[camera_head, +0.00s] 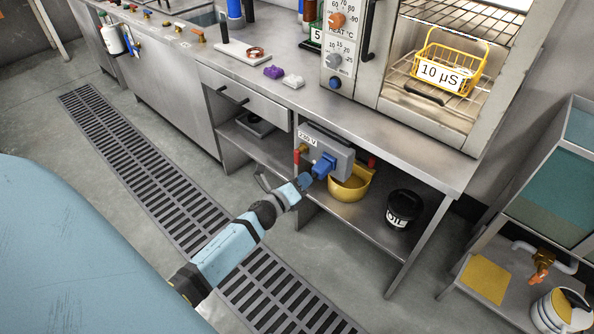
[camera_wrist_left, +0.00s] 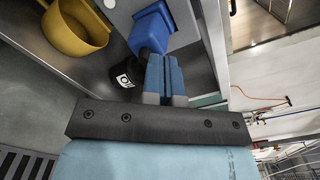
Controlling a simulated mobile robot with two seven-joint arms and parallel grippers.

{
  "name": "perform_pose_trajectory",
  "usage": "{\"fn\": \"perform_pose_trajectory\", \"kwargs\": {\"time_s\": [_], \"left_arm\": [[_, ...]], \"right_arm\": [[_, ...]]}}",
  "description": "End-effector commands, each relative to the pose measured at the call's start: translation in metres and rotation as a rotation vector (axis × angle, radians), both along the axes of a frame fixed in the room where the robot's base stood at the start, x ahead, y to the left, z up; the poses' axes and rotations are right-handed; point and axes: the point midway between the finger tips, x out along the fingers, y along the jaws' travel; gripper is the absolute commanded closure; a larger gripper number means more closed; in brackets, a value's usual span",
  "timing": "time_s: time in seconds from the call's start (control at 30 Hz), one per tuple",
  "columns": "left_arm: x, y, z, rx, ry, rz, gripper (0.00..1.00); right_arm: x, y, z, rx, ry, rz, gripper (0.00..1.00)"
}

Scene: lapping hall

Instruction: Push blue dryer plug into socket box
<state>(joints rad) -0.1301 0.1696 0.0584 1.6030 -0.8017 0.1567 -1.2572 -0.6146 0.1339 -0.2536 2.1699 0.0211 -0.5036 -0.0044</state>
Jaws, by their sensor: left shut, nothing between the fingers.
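The grey socket box (camera_head: 340,152), labelled 230 V, is mounted under the front of the steel bench. The blue dryer plug (camera_head: 324,165) sits at the face of the box; how deep it is in cannot be told. In the left wrist view the plug (camera_wrist_left: 152,27) is just beyond my fingertips. My left gripper (camera_head: 306,180) is shut and empty, with its blue fingers pointing at the plug, touching or very close to it. The closed fingers also show in the left wrist view (camera_wrist_left: 164,66). My right gripper is not in view.
A yellow bowl (camera_head: 349,187) and a black oil pot (camera_head: 403,209) stand on the lower shelf (camera_head: 361,227) near the box. An oven with a yellow basket (camera_head: 446,66) is on the bench top. A floor grate (camera_head: 150,170) runs below my left arm.

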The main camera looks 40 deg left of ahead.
Motion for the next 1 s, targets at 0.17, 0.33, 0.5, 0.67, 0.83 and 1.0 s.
{"fn": "perform_pose_trajectory", "kwargs": {"time_s": [0.17, 0.33, 0.5, 0.67, 0.83, 1.0], "left_arm": [[0.017, -0.002, 0.0, 0.001, 0.0, -0.001, 1.0], [0.023, -0.002, 0.0, 0.002, 0.0, -0.001, 1.0], [0.024, -0.002, 0.0, 0.002, 0.0, -0.001, 1.0], [0.024, -0.002, 0.0, 0.002, 0.0, -0.001, 1.0], [0.026, -0.002, 0.0, 0.002, 0.0, -0.001, 1.0], [0.029, -0.002, 0.0, 0.003, -0.001, -0.001, 1.0]], "right_arm": [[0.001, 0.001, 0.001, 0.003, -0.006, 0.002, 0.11], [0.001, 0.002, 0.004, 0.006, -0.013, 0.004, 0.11], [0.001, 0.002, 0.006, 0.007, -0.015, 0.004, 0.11], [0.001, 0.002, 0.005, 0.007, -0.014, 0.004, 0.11], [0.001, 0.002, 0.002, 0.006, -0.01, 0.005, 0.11], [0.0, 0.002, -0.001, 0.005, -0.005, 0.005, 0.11]]}}
